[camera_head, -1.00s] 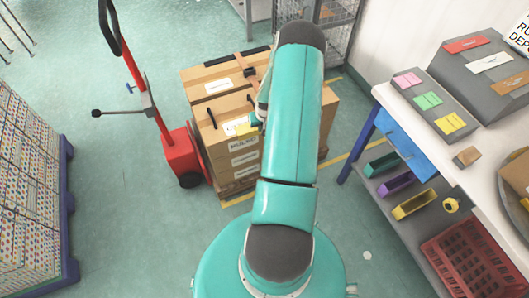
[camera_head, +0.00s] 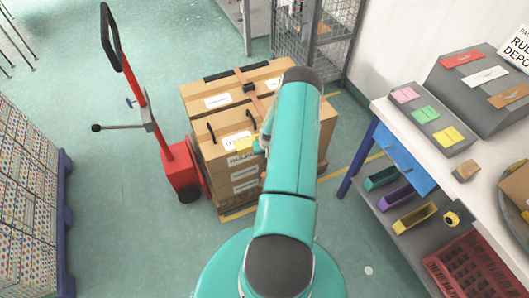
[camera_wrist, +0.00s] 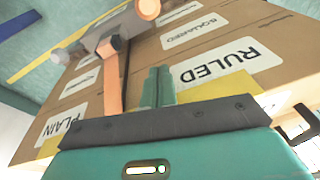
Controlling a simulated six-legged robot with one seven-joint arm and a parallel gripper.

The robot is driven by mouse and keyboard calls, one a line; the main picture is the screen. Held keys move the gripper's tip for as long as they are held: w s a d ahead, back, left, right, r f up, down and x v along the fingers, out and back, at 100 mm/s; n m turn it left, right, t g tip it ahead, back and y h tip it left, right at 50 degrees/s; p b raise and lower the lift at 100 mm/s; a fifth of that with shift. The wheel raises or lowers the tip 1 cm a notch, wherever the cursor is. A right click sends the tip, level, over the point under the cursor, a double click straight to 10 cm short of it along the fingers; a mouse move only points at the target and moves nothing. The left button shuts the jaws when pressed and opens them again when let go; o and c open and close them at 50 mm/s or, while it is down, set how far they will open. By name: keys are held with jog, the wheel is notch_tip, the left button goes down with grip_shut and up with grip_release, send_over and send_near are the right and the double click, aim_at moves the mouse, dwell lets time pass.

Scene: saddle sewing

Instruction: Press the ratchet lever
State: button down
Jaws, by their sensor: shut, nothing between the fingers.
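I cannot clearly tell the lever from the ratchet body. My gripper (camera_wrist: 159,72) has its teal fingers together and empty, over the box face beside the strap and apart from the ratchet in the picture. In the head view my arm hides most of the gripper.
The boxes (camera_head: 221,135) stand on a pallet and carry labels such as RULED (camera_wrist: 217,63). A red hand truck (camera_head: 180,168) stands left of them. A workbench (camera_head: 415,120) with bins is on the right, and a wire cage (camera_head: 335,40) behind.

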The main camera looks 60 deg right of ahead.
notch_tip(320, 180, down, 6)
jog(key=s+a, duration=0.1)
jog(key=a, duration=0.1)
jog(key=shift+s, duration=0.4)
jog(key=shift+s+a, duration=0.15)
